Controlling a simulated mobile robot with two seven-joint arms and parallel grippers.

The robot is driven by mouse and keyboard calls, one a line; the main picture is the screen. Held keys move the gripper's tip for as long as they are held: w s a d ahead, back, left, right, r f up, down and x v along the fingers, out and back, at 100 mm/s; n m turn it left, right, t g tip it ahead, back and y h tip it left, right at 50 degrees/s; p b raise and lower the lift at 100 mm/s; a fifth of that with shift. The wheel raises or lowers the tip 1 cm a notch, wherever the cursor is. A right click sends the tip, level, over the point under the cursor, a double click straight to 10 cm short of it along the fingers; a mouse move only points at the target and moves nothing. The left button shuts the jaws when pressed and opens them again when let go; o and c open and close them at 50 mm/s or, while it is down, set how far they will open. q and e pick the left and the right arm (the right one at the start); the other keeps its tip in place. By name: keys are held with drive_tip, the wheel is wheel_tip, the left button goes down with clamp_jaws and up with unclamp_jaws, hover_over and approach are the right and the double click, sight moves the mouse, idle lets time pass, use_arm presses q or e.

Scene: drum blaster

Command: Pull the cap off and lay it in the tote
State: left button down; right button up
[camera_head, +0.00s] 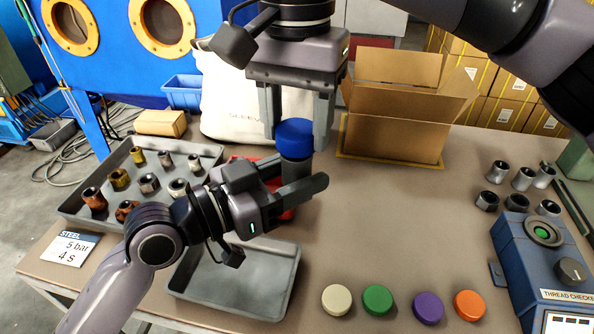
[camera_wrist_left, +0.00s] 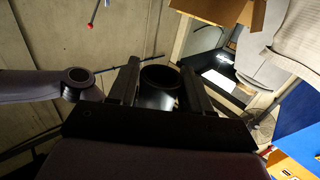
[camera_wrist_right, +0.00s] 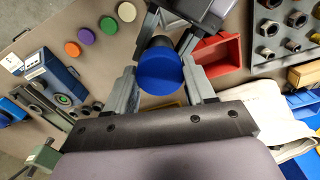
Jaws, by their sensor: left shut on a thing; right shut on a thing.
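A blue cap (camera_head: 294,131) sits on top of a dark grey cylinder (camera_head: 296,168), which stands upright above the table. My right gripper (camera_head: 297,142) comes down from above and is shut on the cap, one finger on each side; the cap also shows in the right wrist view (camera_wrist_right: 160,74). My left gripper (camera_head: 296,180) is shut around the cylinder from the side, and the cylinder's dark round end shows in the left wrist view (camera_wrist_left: 160,82). An empty grey tray (camera_head: 283,296) lies at the front. A white cloth bag (camera_head: 222,105) stands at the back.
A red bin (camera_wrist_right: 224,58) is partly hidden behind my left gripper. A grey tray (camera_head: 75,212) of metal fittings is at left. An open cardboard box (camera_head: 395,125) stands at back right. Several coloured caps (camera_head: 377,299) lie in front, with a blue thread checker (camera_head: 530,265) at right.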

sight(301, 127)
drive_tip(key=shift+r, duration=2.9)
use_arm(q)
drive_tip(key=shift+r, duration=0.1)
use_arm(e)
drive_tip(key=shift+d, duration=0.1)
